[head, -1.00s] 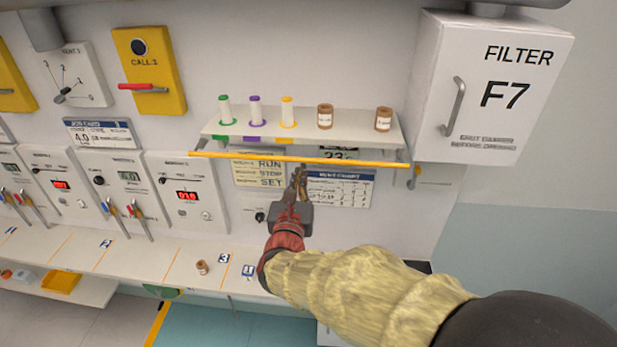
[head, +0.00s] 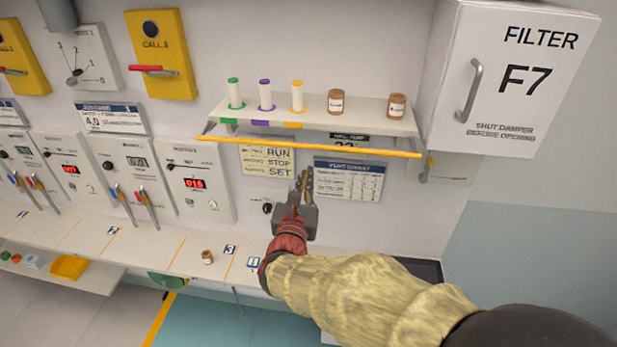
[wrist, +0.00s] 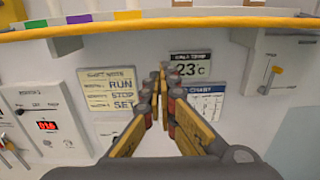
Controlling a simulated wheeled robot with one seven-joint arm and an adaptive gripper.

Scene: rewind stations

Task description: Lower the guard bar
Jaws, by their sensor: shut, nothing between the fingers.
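The guard bar (head: 310,147) is a long yellow rod along the front of a wall shelf (head: 225,112), held by an arm at each end. In the wrist view the guard bar (wrist: 160,24) crosses the top of the picture. My gripper (head: 304,178) is shut and empty, below the bar and in front of the wall notices. In the wrist view my gripper (wrist: 158,78) points at the wall below the bar, apart from it.
The shelf holds spools with green, purple and orange (head: 297,97) ends and two brown jars (head: 396,106). A white filter cabinet (head: 510,80) juts out at right. A counter (head: 180,250) with a small jar (head: 207,257) runs below. A small yellow-handled lever (head: 430,165) is right of the bar.

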